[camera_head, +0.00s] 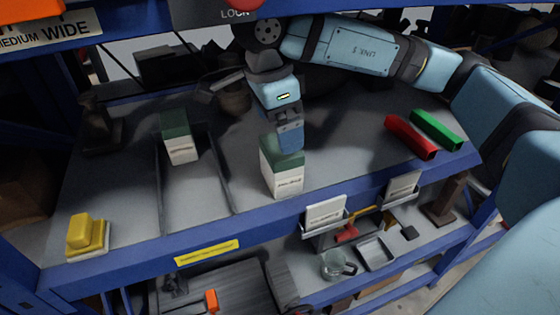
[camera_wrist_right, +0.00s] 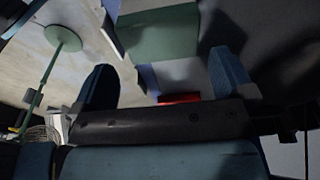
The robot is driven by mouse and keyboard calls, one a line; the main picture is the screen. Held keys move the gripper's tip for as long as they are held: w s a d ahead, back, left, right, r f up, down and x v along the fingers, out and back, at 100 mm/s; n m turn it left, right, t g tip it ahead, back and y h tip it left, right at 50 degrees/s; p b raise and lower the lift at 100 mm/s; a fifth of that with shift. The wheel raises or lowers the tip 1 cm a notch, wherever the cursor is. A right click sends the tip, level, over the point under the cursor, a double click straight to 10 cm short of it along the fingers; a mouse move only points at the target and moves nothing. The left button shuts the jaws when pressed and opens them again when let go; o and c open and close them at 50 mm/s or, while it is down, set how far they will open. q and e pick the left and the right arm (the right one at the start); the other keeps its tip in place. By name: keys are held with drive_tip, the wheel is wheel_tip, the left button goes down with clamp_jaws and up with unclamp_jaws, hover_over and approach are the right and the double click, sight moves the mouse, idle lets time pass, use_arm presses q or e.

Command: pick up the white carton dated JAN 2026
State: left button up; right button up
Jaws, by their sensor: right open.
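A white carton with a green top (camera_head: 284,178) stands upright near the front edge of the shelf. A second white carton with a green top (camera_head: 182,150) stands further left and back. Both have small dark print on the front, too small to read. My right gripper (camera_head: 290,141) points down at the top of the nearer carton. In the right wrist view its two fingers (camera_wrist_right: 165,78) are spread apart, with a green carton top (camera_wrist_right: 158,35) beyond and between them. I cannot tell whether they touch it. My left gripper is not in view.
A yellow block (camera_head: 87,233) sits at the front left. A red bar (camera_head: 409,138) and a green bar (camera_head: 436,130) lie at the right. Two white card holders hang on the blue front rail (camera_head: 270,215). A glass jug (camera_head: 337,265) stands on the lower shelf.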

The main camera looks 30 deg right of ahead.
sight(283, 174)
drive_tip(key=shift+w+a+f, duration=0.15)
drive_tip(key=shift+w+f, duration=0.05)
drive_tip(key=shift+f, duration=0.5)
drive_tip(key=shift+w+a+f, duration=0.1)
drive_tip(key=shift+w+f, duration=0.05)
drive_tip(key=shift+f, duration=0.5)
drive_tip(key=f, duration=0.2)
drive_tip(key=s+d+f, duration=0.1)
drive_tip(key=shift+d+f, duration=0.1)
drive_tip(key=shift+f, duration=0.2)
drive_tip(key=shift+w+f, duration=0.15)
drive_tip(key=shift+f, duration=0.35)
drive_tip(key=shift+c, duration=0.5)
drive_tip(key=c, duration=0.7)
